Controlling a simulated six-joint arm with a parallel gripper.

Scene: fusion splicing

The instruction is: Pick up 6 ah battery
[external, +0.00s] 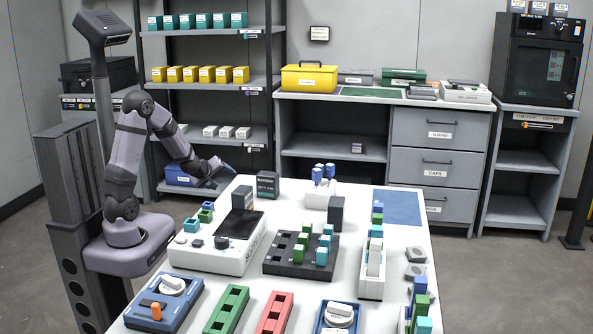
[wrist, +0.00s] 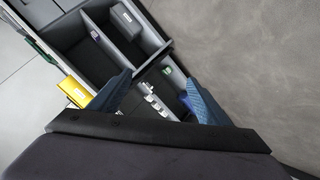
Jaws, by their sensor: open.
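Several dark, block-like items stand on the white table, and their labels are too small to read. One is a dark labelled block (external: 267,186) at the back edge. Another is a grey block (external: 243,200) at the back of the white device. A third, plain dark block (external: 336,212) stands right of centre. I cannot tell which, if any, is the 6 Ah battery. My gripper (external: 224,172) is open and empty above the back left edge of the table. Its two blue fingers also show apart in the wrist view (wrist: 155,97), with nothing between them.
The white device (external: 218,252) with a dark screen fills the left of the table. A black rack (external: 285,267) with green and teal blocks stands beside it. Blue, green and red trays line the front. Shelving and a grey cabinet (external: 437,134) stand behind; the wrist view looks toward shelves and floor.

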